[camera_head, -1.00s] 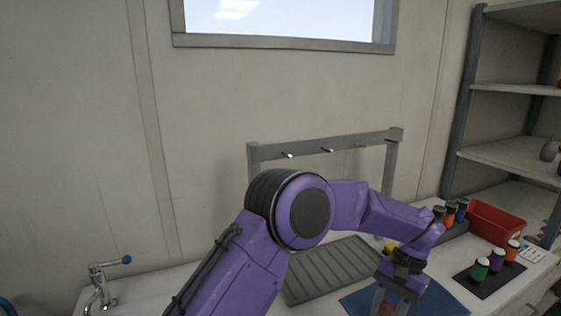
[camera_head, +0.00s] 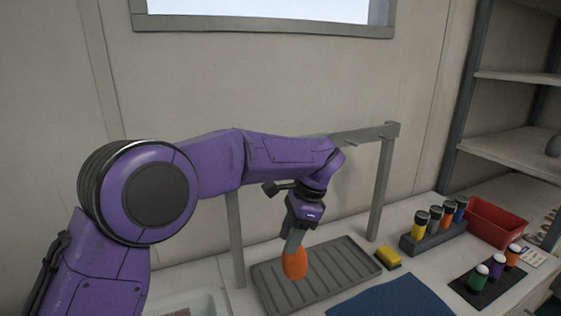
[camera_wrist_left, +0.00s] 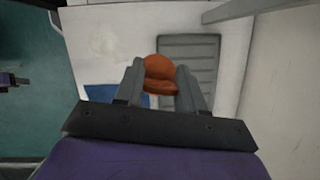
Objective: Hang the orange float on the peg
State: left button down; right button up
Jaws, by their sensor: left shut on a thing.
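The orange float (camera_head: 295,264) hangs below my left gripper (camera_head: 293,246), which is shut on it. In the left wrist view the float (camera_wrist_left: 160,72) sits between the two fingers of the left gripper (camera_wrist_left: 160,84). The float is above the grey ribbed tray (camera_head: 335,272), clear of it as far as I can tell. The grey peg rack (camera_head: 382,185) stands behind the tray. My right gripper is not in view.
A yellow sponge (camera_head: 388,258) lies right of the tray, and a blue mat (camera_head: 395,298) in front. Bottles in a grey holder (camera_head: 433,238), a red bin (camera_head: 494,222) and bottles on a dark mat (camera_head: 490,285) are further right. Shelves stand at far right.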

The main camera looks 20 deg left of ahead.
pick_arm(q)
notch_tip(320, 180, up, 16)
jog(key=a+m+t+h+p, duration=0.15)
jog(key=m+t, duration=0.25)
jog(key=m, duration=1.1)
jog(key=shift+g, duration=0.3)
jog(key=shift+w+a+p, duration=0.85)
jog(key=shift+a+p, duration=0.15)
jog(key=shift+a, duration=0.15)
jog(key=shift+w+a+p, duration=0.85)
jog(key=shift+a+p, duration=0.1)
jog(key=shift+a, duration=0.25)
jog(key=shift+w+a+p, duration=0.85)
jog(key=shift+a+p, duration=0.15)
jog(key=shift+a, duration=0.15)
jog(key=shift+w+a+f+m, duration=0.3)
jog(key=shift+w+a+f, duration=0.25)
jog(key=shift+a+f, duration=0.05)
